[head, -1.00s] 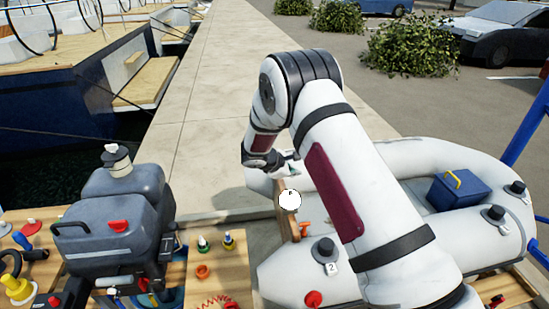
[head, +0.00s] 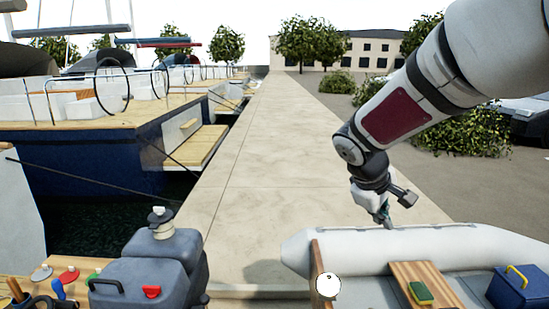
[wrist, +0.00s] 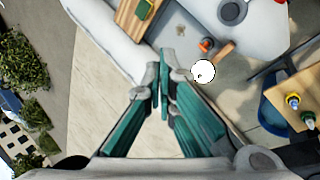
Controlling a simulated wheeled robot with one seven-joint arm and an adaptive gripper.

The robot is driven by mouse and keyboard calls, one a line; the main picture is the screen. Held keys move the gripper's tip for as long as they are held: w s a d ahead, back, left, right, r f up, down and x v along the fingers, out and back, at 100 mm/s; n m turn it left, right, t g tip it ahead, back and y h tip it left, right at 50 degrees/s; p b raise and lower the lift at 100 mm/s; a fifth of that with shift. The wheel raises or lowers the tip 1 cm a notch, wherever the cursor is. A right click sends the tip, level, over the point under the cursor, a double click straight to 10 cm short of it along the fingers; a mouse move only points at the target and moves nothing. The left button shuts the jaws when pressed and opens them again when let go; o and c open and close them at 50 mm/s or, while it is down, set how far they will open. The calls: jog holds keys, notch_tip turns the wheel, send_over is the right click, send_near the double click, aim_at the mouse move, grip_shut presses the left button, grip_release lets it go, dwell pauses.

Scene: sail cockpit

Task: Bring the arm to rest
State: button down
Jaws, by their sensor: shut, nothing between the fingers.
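The fingers appear apart from the boat. My arm reaches in from the upper right.
A wooden board with a green and yellow sponge (head: 422,293) and a blue box (head: 520,287) are in the boat. A white round thing (head: 327,285) is near its left end. The walkway (head: 270,150) is clear.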

jog(key=s+a+r+m+y, duration=0.1)
jog(key=s+r+m, duration=0.1)
jog(key=s, duration=0.7)
jog(key=s+a+r+m+t+y, duration=0.1)
jog(key=s+a+r+m+y, duration=0.1)
jog(key=s, duration=0.6)
jog(key=s+a+r+m+t+y, duration=0.1)
jog(key=s+a+r+m+y, duration=0.1)
jog(key=s, duration=0.7)
jog(key=shift+s+r+m, duration=0.2)
jog(key=shift+s+m, duration=0.1)
jog(key=shift+m, duration=0.2)
